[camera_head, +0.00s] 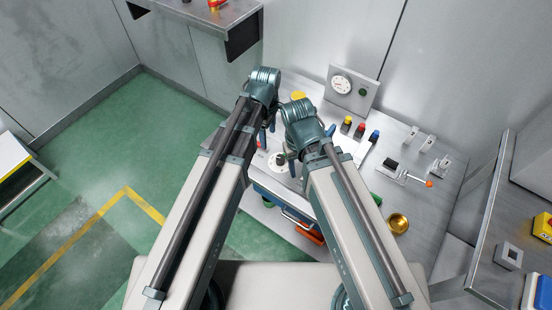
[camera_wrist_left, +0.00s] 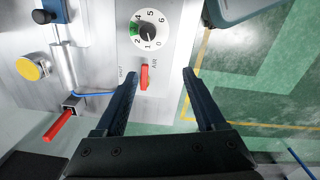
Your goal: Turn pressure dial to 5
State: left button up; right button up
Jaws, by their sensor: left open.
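The numbered dial (camera_wrist_left: 150,35) has a dark knob on a round white face with a green arc near 3 and 4. It sits on a white panel at the top middle of the left wrist view; the knob's exact setting is too small to read. In the head view the dial (camera_head: 284,158) is partly hidden by my arms. My left gripper (camera_wrist_left: 161,72) is open and empty, its fingertips just below the dial in the wrist view. It also shows in the head view (camera_head: 266,134). My right gripper (camera_head: 308,146) is mostly hidden behind its own wrist.
A red lever (camera_wrist_left: 144,77) on the panel shows between my left fingers. A yellow button (camera_wrist_left: 29,69) and a red-ended handle (camera_wrist_left: 58,125) are to its left. In the head view, a gauge (camera_head: 342,85), colored buttons (camera_head: 359,130) and a brass bowl (camera_head: 397,223) share the bench.

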aim_at(280, 158)
pick_arm(q)
jog(key=d+n, duration=0.2)
jog(key=w+d+n, duration=0.1)
jog(key=d, duration=0.1)
jog(key=shift+n, duration=0.4)
pick_arm(e)
jog(key=shift+f, duration=0.1)
pick_arm(q)
notch_tip(280, 158, down, 14)
jog(key=b, duration=1.4)
pick_arm(e)
notch_tip(280, 158, down, 14)
jog(key=shift+r, duration=0.1)
pick_arm(q)
jog(key=shift+r, duration=0.1)
jog(key=shift+c, duration=0.4)
pick_arm(e)
jog(key=shift+r, duration=0.1)
pick_arm(q)
grip_shut()
